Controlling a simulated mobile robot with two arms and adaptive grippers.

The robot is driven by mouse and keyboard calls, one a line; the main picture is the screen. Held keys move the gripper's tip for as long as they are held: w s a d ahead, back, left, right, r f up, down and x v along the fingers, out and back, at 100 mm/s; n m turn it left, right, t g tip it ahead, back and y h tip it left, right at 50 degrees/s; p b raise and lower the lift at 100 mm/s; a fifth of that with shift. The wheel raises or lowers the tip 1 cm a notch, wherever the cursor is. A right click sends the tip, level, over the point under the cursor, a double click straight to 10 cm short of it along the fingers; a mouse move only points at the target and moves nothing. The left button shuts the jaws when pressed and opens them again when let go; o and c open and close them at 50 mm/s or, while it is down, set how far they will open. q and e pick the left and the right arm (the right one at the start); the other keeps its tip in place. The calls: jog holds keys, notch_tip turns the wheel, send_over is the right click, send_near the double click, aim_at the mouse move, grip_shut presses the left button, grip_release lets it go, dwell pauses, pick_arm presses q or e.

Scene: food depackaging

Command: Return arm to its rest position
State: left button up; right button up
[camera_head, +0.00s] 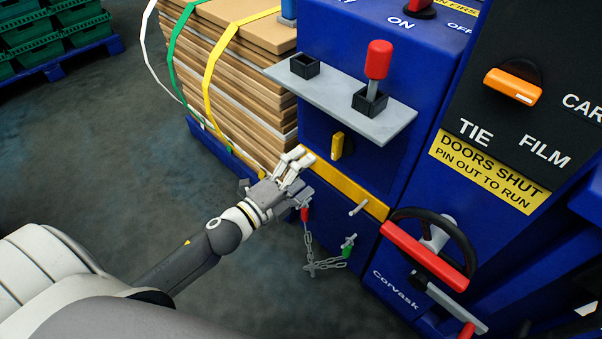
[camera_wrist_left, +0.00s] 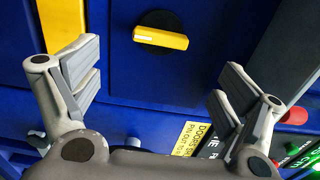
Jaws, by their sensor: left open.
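My left arm comes in from the lower left in the head view. My left gripper (camera_head: 292,178) is in front of the blue machine (camera_head: 335,75), just below and left of a yellow knob (camera_head: 341,146). In the left wrist view my left gripper (camera_wrist_left: 160,88) is open, with its two fingers wide apart and nothing between them. The yellow knob (camera_wrist_left: 160,38) shows beyond the fingers on a blue panel, apart from them. My right gripper is in neither view.
A grey shelf (camera_head: 400,118) holds a red-handled plug in a black socket. A chain (camera_head: 312,262) with red and green ends hangs below the gripper. A red-barred handwheel (camera_head: 420,250) is at right. Strapped cardboard (camera_head: 235,85) stands behind. Floor (camera_head: 90,150) at left is clear.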

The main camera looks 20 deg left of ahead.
pick_arm(q)
jog(key=shift+s+a, duration=0.15)
jog(key=shift+s, duration=0.25)
